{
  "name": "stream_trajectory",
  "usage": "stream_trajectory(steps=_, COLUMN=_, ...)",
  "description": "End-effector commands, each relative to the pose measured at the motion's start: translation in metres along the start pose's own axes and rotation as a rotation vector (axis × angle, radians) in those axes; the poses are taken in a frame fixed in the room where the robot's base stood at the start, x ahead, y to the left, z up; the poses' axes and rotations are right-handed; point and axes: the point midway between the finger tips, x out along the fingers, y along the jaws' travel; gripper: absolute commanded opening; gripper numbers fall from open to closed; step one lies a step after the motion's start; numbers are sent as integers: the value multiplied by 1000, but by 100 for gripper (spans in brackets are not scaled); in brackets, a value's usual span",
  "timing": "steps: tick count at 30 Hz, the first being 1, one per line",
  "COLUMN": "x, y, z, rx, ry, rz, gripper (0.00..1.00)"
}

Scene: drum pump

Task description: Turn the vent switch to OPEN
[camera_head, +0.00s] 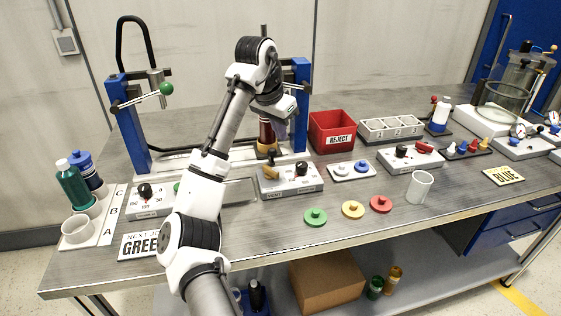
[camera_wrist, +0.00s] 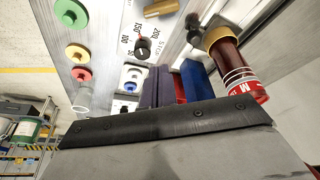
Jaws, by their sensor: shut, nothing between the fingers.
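A grey control box (camera_head: 292,182) stands at the middle of the bench with a brass lever (camera_head: 270,173) and a black dial knob (camera_head: 301,168). The wrist view shows the same brass lever (camera_wrist: 160,8) at its top edge and the knob (camera_wrist: 142,47) with a printed scale. My gripper (camera_head: 280,130) is raised behind this box, near a red cylinder (camera_wrist: 232,68) with a brass-coloured collar. Its fingers (camera_wrist: 158,88) are together, empty, and apart from the controls.
A blue-posted frame (camera_head: 128,125) stands behind my arm. A red REJECT bin (camera_head: 332,132) and a grey tray (camera_head: 391,129) are to the right.

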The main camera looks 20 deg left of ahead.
Motion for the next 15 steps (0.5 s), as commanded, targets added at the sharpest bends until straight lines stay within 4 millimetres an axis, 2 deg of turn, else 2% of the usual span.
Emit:
stream_trajectory(steps=5, x=3, y=0, z=0, rx=0, ry=2, rz=0, gripper=0)
stream_trajectory(steps=8, x=11, y=0, z=0, rx=-1, ry=2, rz=0, gripper=0)
stream_trajectory(steps=15, x=57, y=0, z=0, rx=-2, ry=0, rz=1, gripper=0)
